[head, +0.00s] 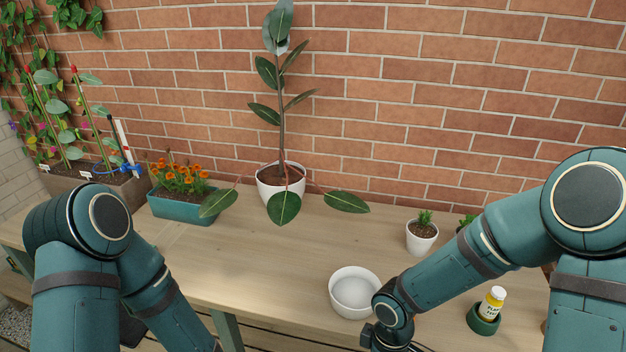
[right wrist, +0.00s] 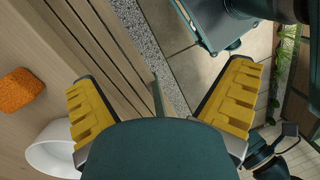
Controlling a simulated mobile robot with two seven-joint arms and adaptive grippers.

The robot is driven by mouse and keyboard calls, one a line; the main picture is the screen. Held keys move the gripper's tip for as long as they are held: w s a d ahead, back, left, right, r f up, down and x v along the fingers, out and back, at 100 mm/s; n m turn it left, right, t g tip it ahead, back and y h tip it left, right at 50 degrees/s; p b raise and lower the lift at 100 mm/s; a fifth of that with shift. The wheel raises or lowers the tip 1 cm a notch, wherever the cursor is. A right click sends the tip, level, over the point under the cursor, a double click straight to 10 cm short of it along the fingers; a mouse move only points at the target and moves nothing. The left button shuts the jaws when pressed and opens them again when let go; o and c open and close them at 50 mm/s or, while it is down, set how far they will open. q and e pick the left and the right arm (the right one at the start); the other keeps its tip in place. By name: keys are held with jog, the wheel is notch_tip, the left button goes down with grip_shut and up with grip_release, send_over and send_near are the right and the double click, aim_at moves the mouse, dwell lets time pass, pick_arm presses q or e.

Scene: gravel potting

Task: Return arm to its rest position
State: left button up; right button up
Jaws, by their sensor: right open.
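My right arm (head: 450,270) reaches from the right over the front of the wooden table. Its wrist is low, beside the white bowl, and the gripper itself is cut off by the lower edge of the head view. In the right wrist view my right gripper (right wrist: 165,85) is open and empty, its yellow-padded fingers wide apart over the table's front edge and the floor. The white bowl (head: 352,292) looks empty and also shows at the left of the wrist view (right wrist: 45,150). My left arm (head: 95,270) is bent at the left; its gripper is out of view.
An orange block (right wrist: 20,90) lies on the table. A tall plant in a white pot (head: 270,190) and a teal planter (head: 183,208) stand farther back.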

jog(key=s+a+f+m+t+y, duration=0.1)
jog(key=a+f+m+t+y, duration=0.2)
jog(key=f+m, duration=0.6)
jog(key=shift+s+a+f+m+t+y, duration=0.4)
jog(key=shift+a+m, duration=0.35)
jog(key=shift+m, duration=1.65)
